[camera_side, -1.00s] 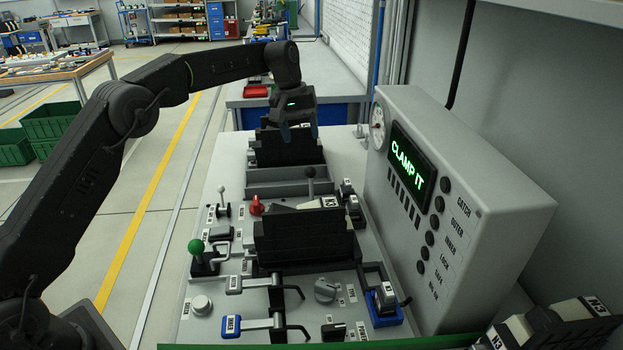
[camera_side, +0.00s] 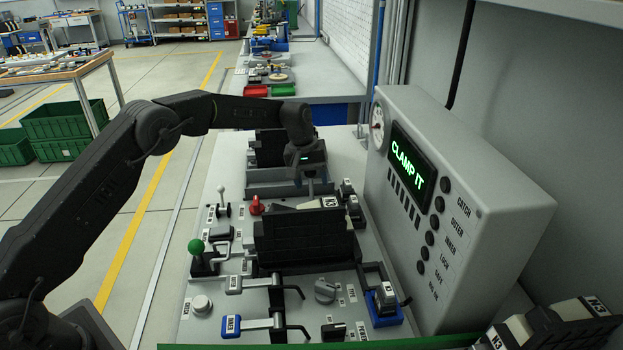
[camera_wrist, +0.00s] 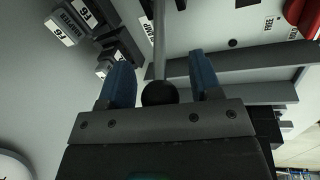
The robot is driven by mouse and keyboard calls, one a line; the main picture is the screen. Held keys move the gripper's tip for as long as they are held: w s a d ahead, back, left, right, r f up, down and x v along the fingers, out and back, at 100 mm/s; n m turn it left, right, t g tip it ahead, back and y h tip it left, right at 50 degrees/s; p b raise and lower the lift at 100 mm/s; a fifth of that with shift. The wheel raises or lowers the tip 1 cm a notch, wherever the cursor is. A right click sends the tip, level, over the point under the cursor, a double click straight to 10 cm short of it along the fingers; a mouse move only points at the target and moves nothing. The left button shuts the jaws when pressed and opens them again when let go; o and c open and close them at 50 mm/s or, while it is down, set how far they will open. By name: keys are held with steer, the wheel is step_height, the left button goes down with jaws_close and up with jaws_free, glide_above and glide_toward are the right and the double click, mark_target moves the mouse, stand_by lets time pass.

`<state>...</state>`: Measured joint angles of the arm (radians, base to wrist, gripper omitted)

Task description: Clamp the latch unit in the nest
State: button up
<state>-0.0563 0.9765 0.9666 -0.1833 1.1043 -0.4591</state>
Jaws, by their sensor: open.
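A beige and black unit marked K3, likely the latch unit (camera_side: 325,203), lies behind a tall black block (camera_side: 305,238) that hides its lower part and most of the nest. My gripper (camera_side: 313,184) is just behind it, pointing down. In the wrist view the clamp lever's black ball knob (camera_wrist: 159,93) sits between the two blue fingers of my gripper (camera_wrist: 160,72), with gaps on both sides. The lever's grey rod (camera_wrist: 159,42) runs up from the knob, and a partly hidden label ending in "MP" (camera_wrist: 145,24) is beside it. The fingers are open.
A grey panel (camera_side: 470,230) at the right reads CLAMP IT. A second black block (camera_side: 268,147) is behind my gripper. A FREE label (camera_wrist: 268,25) shows in the wrist view.

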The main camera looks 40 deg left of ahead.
jaws_close()
stand_by(0.5)
steer(key=shift+r, duration=0.1)
steer(key=shift+s+d+r+t+y, duration=0.25)
steer(key=shift+s+d+t+y, duration=0.2)
steer(key=shift+t+y, duration=0.1)
steer(key=shift+s+d+r+t+y, duration=0.25)
steer(key=shift+s+d+t+y, duration=0.2)
steer(key=shift+t, duration=0.1)
steer(key=shift+s+d+r, duration=0.15)
steer(key=shift+s+d, duration=0.65)
steer(key=shift+d, duration=0.05)
steer(key=shift+s+d, duration=0.7)
steer(key=shift+d+f, duration=0.1)
steer(key=shift+f, duration=0.15)
